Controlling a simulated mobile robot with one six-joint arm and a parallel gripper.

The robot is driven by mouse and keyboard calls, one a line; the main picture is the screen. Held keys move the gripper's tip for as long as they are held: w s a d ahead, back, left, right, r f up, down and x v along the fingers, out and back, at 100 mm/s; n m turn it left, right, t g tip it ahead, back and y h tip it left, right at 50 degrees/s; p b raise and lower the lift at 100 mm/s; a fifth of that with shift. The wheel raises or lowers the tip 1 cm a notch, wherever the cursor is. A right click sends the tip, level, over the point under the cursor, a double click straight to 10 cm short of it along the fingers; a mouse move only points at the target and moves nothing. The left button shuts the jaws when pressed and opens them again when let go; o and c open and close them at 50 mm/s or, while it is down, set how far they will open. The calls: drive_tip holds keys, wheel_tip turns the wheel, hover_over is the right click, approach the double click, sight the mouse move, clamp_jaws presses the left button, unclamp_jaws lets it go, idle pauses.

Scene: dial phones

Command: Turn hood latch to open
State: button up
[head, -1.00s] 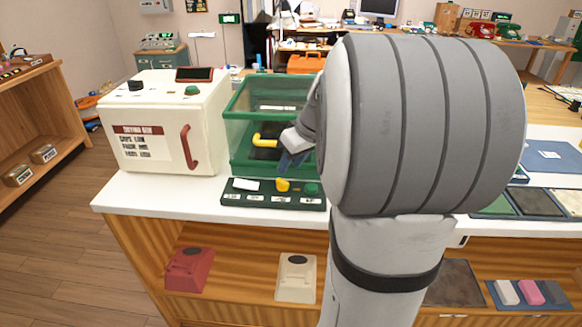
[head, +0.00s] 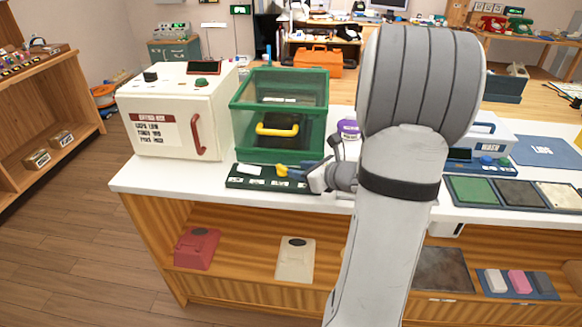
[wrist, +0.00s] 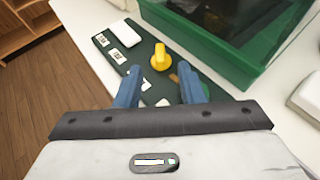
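The hood (head: 282,84) is a clear box with green edges and a yellow handle (head: 277,130), and it looks closed. In front of it lies a dark green panel (head: 245,182) with white labels. On the panel stands a yellow latch knob (head: 281,170), which also shows in the wrist view (wrist: 160,57). My gripper (head: 308,172) is at the panel's right end, beside the knob. In the wrist view my gripper (wrist: 157,82) has its blue fingers apart, with nothing between them. The knob is just beyond the fingertips, and I cannot tell whether they touch it.
A white machine (head: 170,112) with a red handle stands left of the hood. A purple-topped item (head: 348,128) is right of it. Colored mats (head: 475,190) lie farther right on the counter. Red and cream devices sit on the shelf below.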

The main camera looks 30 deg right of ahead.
sight(283, 167)
drive_tip(key=x, duration=0.6)
drive_tip(key=shift+w+a+f, duration=0.1)
drive_tip(key=shift+w, duration=0.15)
clamp_jaws()
